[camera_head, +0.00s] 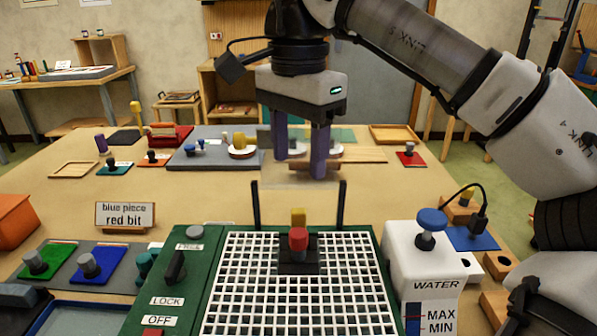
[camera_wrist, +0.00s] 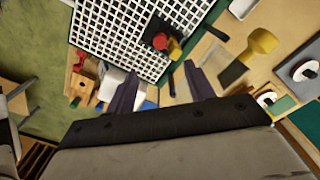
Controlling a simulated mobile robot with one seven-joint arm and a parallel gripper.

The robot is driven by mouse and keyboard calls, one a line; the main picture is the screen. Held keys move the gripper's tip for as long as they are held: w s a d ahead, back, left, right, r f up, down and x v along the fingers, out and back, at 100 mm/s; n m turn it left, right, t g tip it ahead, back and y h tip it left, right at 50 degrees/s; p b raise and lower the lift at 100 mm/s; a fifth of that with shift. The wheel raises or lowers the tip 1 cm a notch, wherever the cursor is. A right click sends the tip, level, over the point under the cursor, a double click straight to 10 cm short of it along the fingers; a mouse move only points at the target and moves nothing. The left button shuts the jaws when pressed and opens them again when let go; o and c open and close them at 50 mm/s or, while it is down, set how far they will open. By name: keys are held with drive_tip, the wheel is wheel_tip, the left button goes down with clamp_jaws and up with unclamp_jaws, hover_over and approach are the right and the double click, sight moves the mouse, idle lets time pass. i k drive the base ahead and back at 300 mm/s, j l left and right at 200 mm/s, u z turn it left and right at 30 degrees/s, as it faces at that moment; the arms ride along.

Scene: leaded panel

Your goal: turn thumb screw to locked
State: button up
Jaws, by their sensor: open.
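The thumb screw is most likely the black upright knob (camera_head: 175,268) on the left side of the green machine (camera_head: 206,287). It stands between a FREE label (camera_head: 189,246) above and a LOCK label (camera_head: 167,301) below. Its exact setting is hard to read. I cannot make it out in the wrist view. My gripper (camera_head: 301,168) is open and empty, with two purple fingers pointing down above the table behind the machine. It is well to the right of the knob and beyond it. The fingers also show in the wrist view (camera_wrist: 163,72).
A white grid (camera_head: 240,312) tops the machine, with a red-capped black block (camera_head: 298,262) on it. Two dark posts (camera_head: 342,203) rise at its back edge. A white WATER tank (camera_head: 400,254) with a blue knob stands right.

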sight(174, 272)
drive_tip(key=k, duration=1)
